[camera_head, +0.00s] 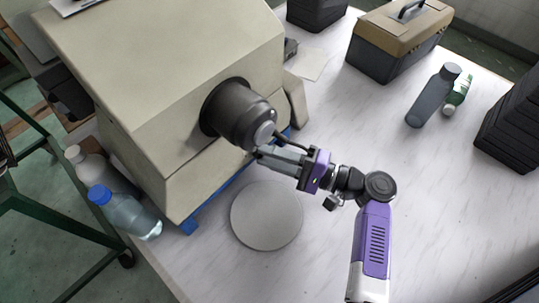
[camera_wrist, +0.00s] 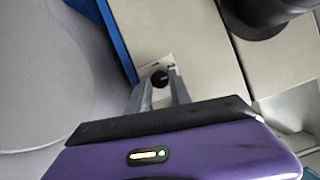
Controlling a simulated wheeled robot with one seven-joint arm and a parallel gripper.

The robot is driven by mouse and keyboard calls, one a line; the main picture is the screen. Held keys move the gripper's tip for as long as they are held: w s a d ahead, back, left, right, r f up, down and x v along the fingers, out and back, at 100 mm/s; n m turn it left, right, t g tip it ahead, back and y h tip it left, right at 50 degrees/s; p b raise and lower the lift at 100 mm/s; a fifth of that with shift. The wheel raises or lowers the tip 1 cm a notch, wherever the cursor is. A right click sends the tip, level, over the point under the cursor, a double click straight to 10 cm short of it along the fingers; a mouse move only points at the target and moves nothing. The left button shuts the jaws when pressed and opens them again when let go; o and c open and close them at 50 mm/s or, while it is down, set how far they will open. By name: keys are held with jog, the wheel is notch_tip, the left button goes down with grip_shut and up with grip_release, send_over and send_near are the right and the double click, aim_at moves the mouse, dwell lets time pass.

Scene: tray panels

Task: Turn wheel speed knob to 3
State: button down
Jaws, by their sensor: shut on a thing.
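The wheel speed knob (camera_wrist: 160,77) is a small black round knob on a light label plate on the beige machine's face, seen in the wrist view. My gripper (camera_wrist: 159,84) has one finger on each side of it and is shut on it. The knob's setting and the numbers are too small to read. In the head view my gripper (camera_head: 267,143) reaches the lower front of the beige machine (camera_head: 165,60), just below the dark round housing (camera_head: 236,113). The knob is hidden there.
A grey disc (camera_head: 266,215) lies on the white table below my gripper. Bottles (camera_head: 125,212) stand at the machine's left. A toolbox (camera_head: 398,35), a grey bottle (camera_head: 433,95) and black stacked trays (camera_head: 515,125) stand at right. The table's lower right is clear.

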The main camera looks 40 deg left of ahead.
jog(key=m, duration=0.2)
jog(key=m+y, duration=0.1)
jog(key=m, duration=0.1)
jog(key=m+y, duration=0.1)
jog(key=m, duration=0.1)
jog(key=shift+f+t, duration=0.3)
dwell(0.4)
jog(key=c, duration=1.2)
grip_release()
jog(key=shift+o, duration=0.2)
jog(key=shift+r, duration=0.1)
